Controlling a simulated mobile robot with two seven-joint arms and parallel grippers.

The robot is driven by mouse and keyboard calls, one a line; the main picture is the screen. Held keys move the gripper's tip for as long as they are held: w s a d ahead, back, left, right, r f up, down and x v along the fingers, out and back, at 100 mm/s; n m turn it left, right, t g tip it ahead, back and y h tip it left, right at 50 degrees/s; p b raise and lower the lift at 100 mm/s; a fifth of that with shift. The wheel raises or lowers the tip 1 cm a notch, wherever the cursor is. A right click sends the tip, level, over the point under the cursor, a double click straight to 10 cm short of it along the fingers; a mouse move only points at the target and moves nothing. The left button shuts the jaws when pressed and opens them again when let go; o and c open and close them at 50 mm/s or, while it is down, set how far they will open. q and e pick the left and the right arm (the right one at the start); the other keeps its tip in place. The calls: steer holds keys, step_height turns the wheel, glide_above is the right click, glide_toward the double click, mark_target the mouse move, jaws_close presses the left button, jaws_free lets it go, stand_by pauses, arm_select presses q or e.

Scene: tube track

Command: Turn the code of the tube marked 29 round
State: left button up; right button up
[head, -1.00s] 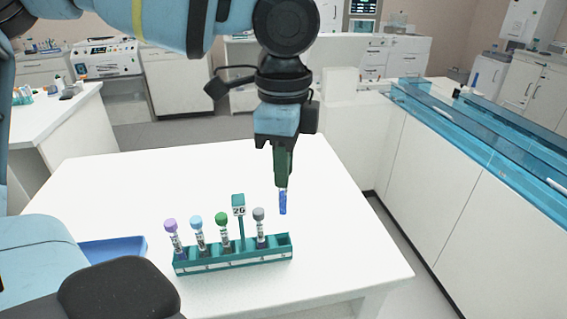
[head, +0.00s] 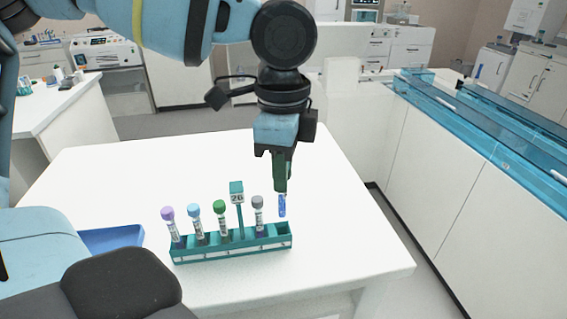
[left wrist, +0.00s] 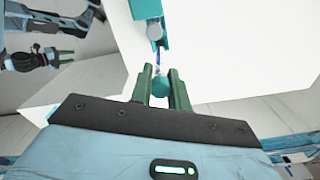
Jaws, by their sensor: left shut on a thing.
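My left gripper (head: 281,187) is shut on a tube with a blue body (head: 282,206). The tube hangs upright above the empty right end slot of the teal rack (head: 232,253). In the left wrist view its teal cap (left wrist: 160,86) sits between the green fingers (left wrist: 161,75). I cannot read a number on this tube. Several capped tubes stand in the rack: purple (head: 168,214), light blue (head: 194,209), green (head: 219,206) and grey (head: 257,200). My right gripper (left wrist: 66,57) shows at the upper left of the left wrist view, fingers apart, empty.
A small sign (head: 237,198) on a post at the rack seems to read 26. A blue tray (head: 112,239) lies at the table's left. A blue-covered track (head: 480,120) runs along the right.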

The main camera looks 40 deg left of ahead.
mark_target(282, 217)
arm_select(q)
steer(key=shift+f+b, duration=0.9)
steer(key=shift+f, duration=2.1)
arm_select(e)
steer(key=shift+s+f, duration=0.35)
steer(key=shift+f, duration=0.2)
steer(key=shift+s+f, duration=0.35)
steer(key=shift+f, duration=0.2)
arm_select(q)
steer(key=shift+r+m+p, duration=0.1)
steer(key=shift+m+p, duration=0.3)
steer(key=shift+m, duration=0.3)
steer(key=m+p, duration=0.1)
steer(key=m, duration=0.2)
steer(key=shift+m, duration=0.3)
steer(key=m+p, duration=0.1)
steer(key=m, duration=0.4)
arm_select(e)
steer(key=w+r, duration=0.1)
steer(key=r, duration=0.1)
steer(key=w+r, duration=0.2)
steer(key=shift+r, duration=0.1)
arm_select(q)
steer(key=shift+f+p, duration=0.25)
steer(key=shift+p, duration=0.05)
